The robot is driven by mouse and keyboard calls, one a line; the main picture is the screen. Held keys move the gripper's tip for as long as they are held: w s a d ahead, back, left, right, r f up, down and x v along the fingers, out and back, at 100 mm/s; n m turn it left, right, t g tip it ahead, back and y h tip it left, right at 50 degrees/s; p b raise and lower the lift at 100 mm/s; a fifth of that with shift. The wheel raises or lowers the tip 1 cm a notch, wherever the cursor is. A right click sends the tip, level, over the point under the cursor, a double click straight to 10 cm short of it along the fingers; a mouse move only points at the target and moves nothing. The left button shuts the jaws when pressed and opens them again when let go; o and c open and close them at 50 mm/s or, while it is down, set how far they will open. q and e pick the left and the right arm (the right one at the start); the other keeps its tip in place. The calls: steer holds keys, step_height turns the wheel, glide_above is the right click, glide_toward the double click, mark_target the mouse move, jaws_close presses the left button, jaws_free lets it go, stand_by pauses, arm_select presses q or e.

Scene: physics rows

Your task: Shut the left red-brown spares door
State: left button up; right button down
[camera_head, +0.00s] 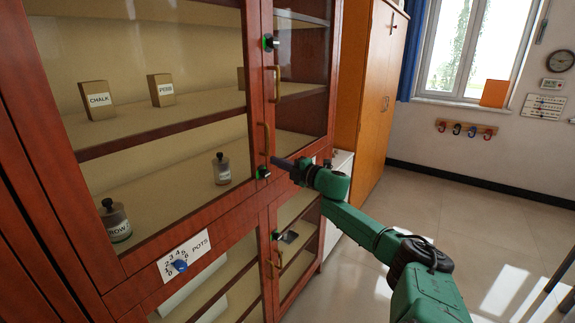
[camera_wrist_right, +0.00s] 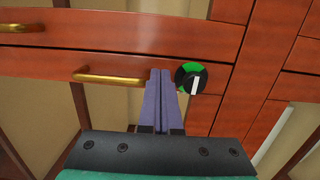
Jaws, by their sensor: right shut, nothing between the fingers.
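A tall red-brown cabinet (camera_head: 185,230) with glass-fronted doors fills the left of the head view. No spares label is readable, so I cannot tell which door is the spares one. The upper left door (camera_head: 255,75) has a brass handle (camera_head: 265,138) and looks flush or nearly so. My right gripper (camera_head: 278,161) is shut and empty at the lower inner corner of this door. In the wrist view its fingertips (camera_wrist_right: 160,72) lie between a brass handle (camera_wrist_right: 110,78) and a black-and-green round knob (camera_wrist_right: 190,78); contact is unclear. My left gripper is out of view.
Boxes and jars stand on shelves behind the glass, including a CHALK box (camera_head: 98,100). An orange wooden cupboard (camera_head: 370,90) stands beyond.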

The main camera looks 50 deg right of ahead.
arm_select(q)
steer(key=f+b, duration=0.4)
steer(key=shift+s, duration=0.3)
arm_select(e)
steer(key=s+d, duration=0.7)
steer(key=d, duration=0.1)
steer(key=shift+f, duration=0.15)
steer(key=shift+f, duration=0.1)
